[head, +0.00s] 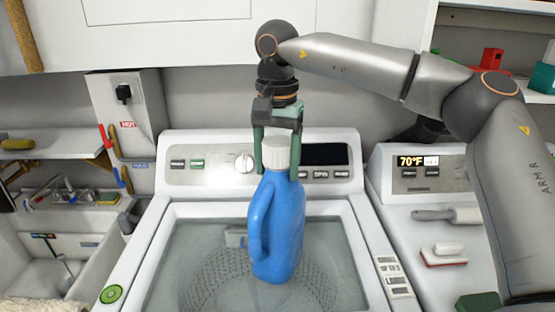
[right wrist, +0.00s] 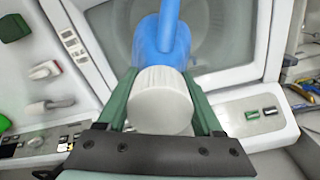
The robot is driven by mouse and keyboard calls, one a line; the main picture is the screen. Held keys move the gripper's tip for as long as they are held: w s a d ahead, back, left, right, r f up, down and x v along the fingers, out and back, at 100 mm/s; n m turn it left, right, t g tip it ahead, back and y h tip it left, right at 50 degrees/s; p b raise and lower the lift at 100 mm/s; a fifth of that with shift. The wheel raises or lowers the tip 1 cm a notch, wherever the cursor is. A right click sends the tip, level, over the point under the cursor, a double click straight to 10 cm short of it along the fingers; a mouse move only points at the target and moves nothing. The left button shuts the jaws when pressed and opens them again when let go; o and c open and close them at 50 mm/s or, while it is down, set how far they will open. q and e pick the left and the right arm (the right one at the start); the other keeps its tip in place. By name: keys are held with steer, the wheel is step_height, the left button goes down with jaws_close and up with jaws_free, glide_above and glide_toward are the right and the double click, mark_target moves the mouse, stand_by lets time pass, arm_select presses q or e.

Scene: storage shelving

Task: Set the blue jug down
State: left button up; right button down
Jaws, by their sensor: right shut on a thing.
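The blue jug (head: 277,230) with a white ribbed cap (head: 276,153) hangs upright in the head view, in front of the washer's open top or glass lid. My right gripper (head: 277,165) points down and is shut on the cap, one green finger on each side. In the right wrist view the cap (right wrist: 163,100) sits between the green fingers, with the blue jug (right wrist: 160,42) beyond it. Whether the jug's base touches the washer is hard to tell. My left gripper is not in view.
The washer (head: 150,225) has a control panel at its back. At right, a second machine (head: 390,200) has a lint-roller-like tool (head: 450,215) and a red-and-white brush (head: 443,257) on its top. A sink (head: 80,195) is at left. White cabinets hang above.

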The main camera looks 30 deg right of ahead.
steer(key=shift+r, duration=0.2)
steer(key=shift+c, duration=2.2)
jaws_free()
steer(key=shift+f, duration=0.25)
steer(key=o, duration=0.4)
step_height(320, 180, up, 12)
steer(key=shift+r+p, duration=0.15)
steer(key=shift+p, duration=0.55)
